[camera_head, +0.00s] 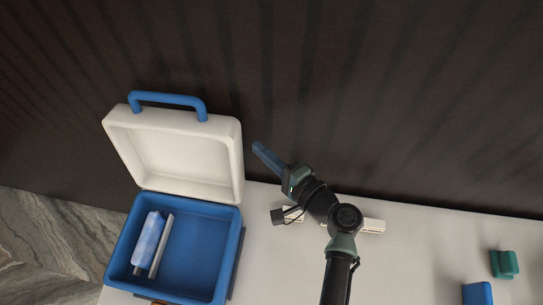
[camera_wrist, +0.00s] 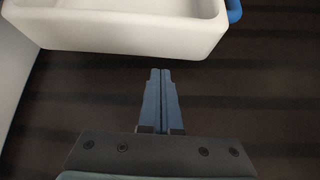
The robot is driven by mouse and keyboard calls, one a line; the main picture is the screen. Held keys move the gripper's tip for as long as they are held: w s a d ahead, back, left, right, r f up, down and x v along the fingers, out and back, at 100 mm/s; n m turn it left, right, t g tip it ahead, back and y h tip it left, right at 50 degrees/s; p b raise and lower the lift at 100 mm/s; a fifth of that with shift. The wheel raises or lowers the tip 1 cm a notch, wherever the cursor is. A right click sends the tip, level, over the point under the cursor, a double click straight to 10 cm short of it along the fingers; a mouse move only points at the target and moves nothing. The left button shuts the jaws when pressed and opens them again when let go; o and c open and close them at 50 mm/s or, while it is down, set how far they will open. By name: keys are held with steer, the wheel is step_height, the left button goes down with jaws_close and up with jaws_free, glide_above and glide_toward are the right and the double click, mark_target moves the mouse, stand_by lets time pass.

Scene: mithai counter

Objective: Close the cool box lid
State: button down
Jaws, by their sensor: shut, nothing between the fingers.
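The cool box (camera_head: 205,252) is a blue open box on the left part of the white counter. Its white lid (camera_head: 175,155) stands raised at the back, with a blue handle (camera_head: 168,99) on its top edge. In the wrist view the lid (camera_wrist: 130,35) fills the upper part, and a bit of the blue handle (camera_wrist: 233,10) shows at the upper right. My gripper (camera_head: 258,149) is shut and empty, just right of the lid and apart from it. Its blue fingers also show in the wrist view (camera_wrist: 160,75), together, below the lid's edge.
A pale blue block (camera_head: 148,240) and a light bar (camera_head: 161,246) lie inside the box. White pieces (camera_head: 373,226) lie on the counter (camera_head: 420,255) by my arm. A green item (camera_head: 504,264) and a blue item (camera_head: 477,293) are at right. A dark wall (camera_head: 400,100) stands behind.

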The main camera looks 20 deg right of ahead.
steer(key=shift+b+x, duration=0.3)
steer(key=shift+x, duration=1.9)
